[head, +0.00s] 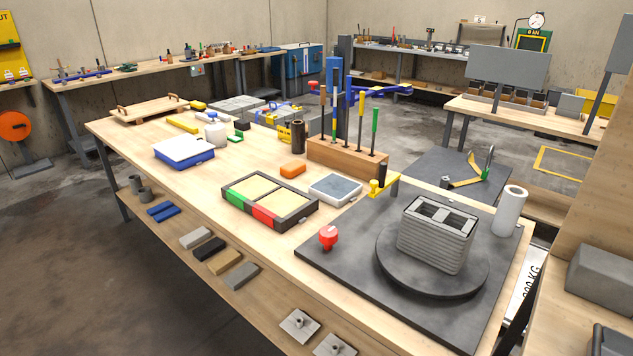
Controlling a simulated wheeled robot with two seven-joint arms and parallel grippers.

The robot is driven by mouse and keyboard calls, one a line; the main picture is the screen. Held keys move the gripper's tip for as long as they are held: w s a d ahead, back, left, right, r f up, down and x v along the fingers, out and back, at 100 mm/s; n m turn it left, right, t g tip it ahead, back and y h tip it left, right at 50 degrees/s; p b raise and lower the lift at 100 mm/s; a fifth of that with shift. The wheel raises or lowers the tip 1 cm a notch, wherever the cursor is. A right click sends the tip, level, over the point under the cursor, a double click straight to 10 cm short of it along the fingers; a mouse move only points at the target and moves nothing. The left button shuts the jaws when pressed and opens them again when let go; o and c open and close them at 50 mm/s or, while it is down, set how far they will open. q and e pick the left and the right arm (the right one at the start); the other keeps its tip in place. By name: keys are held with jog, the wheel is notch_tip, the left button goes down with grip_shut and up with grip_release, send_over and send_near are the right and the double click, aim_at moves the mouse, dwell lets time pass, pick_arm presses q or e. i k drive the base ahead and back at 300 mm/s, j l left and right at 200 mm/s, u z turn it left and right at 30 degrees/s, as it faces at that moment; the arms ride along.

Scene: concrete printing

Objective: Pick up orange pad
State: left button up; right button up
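The orange pad (292,169) is a small block lying flat on the light wooden workbench (228,162), near its middle. It stands apart from its neighbours, just left of the wooden block with upright tools and behind the dark framed tray. Nothing covers it from this view. Neither of my grippers shows in the head view.
Close to the pad are the wooden tool block (346,158), the framed tray (269,200) with green and red edges, and a grey-topped square dish (335,188). A blue box with a white lid (184,149) lies left. A printed grey part (437,233) stands on a turntable at right.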

aim_at(294, 168)
jog(key=i+j, duration=0.15)
jog(key=j, duration=0.25)
jog(key=i+j, duration=0.2)
jog(key=j, duration=0.15)
jog(key=i+j, duration=0.15)
jog(key=j, duration=0.25)
jog(key=i+j, duration=0.15)
jog(key=j, duration=0.25)
jog(key=i+j+z, duration=0.1)
jog(key=j, duration=0.3)
jog(key=i+j, duration=0.25)
jog(key=j, duration=0.15)
